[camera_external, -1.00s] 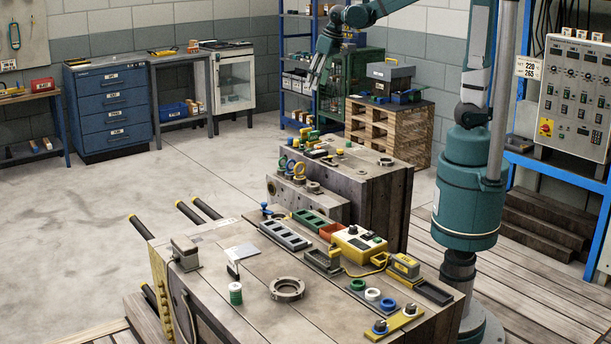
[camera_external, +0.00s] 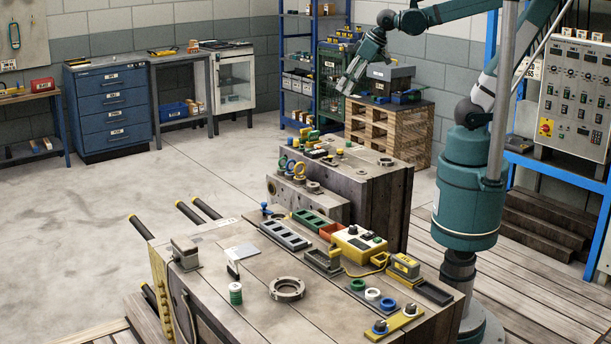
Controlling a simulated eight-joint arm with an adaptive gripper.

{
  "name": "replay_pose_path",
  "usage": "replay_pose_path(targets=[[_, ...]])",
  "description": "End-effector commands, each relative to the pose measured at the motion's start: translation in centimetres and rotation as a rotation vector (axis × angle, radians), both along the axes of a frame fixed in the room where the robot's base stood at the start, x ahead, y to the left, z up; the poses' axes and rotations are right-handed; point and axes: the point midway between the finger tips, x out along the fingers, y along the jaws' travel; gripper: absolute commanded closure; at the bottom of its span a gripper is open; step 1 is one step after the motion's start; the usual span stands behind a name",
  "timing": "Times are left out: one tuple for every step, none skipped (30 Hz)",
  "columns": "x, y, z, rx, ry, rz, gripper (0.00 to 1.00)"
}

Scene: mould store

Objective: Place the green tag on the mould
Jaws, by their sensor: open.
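My gripper (camera_external: 347,87) is open and empty, high in the air and pointing down, in line with the space behind the far block. Two large block-shaped moulds stand in front of my arm: the near mould (camera_external: 215,310) and the far mould (camera_external: 385,205). Which one the task means cannot be told. No thing is clearly a green tag. Green candidates are a small ring (camera_external: 358,285) and a spool (camera_external: 236,293) on the near block, and small green pieces (camera_external: 311,136) on the far block.
A yellow control box (camera_external: 357,243), dark trays (camera_external: 285,235) and a grey ring (camera_external: 287,289) occupy the near block's top. Coloured rings (camera_external: 298,168) stand on the far block's front ledge. A wooden crate stack (camera_external: 400,135) stands behind. The floor at left is clear.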

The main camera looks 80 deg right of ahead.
Motion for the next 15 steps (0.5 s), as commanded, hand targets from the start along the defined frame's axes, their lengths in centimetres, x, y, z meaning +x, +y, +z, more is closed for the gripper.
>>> replay_pose_path(targets=[[-0.9, 0.8, -0.3, -0.002, -0.009, 0.016, 0.46], [-1.4, 1.2, -0.4, -0.002, -0.015, 0.023, 0.46], [-1.9, 1.6, -0.5, -0.004, -0.024, 0.032, 0.46], [-2.3, 2.0, -0.6, -0.005, -0.030, 0.040, 0.46], [-2.8, 2.4, -0.7, -0.006, -0.036, 0.048, 0.46], [-3.4, 2.8, -0.9, -0.007, -0.044, 0.059, 0.46], [-3.8, 3.1, -1.1, -0.008, -0.050, 0.065, 0.46], [-4.2, 3.5, -1.2, -0.009, -0.056, 0.073, 0.46], [-4.7, 3.9, -1.4, -0.010, -0.064, 0.083, 0.46], [-5.0, 4.2, -1.6, -0.011, -0.069, 0.089, 0.46], [-5.4, 4.4, -1.7, -0.011, -0.074, 0.095, 0.46], [-5.8, 4.7, -1.9, -0.012, -0.081, 0.103, 0.46], [-6.1, 4.9, -2.0, -0.013, -0.086, 0.109, 0.46], [-6.3, 5.1, -2.1, -0.013, -0.090, 0.115, 0.46], [-6.6, 5.4, -2.2, -0.013, -0.094, 0.121, 0.46]])
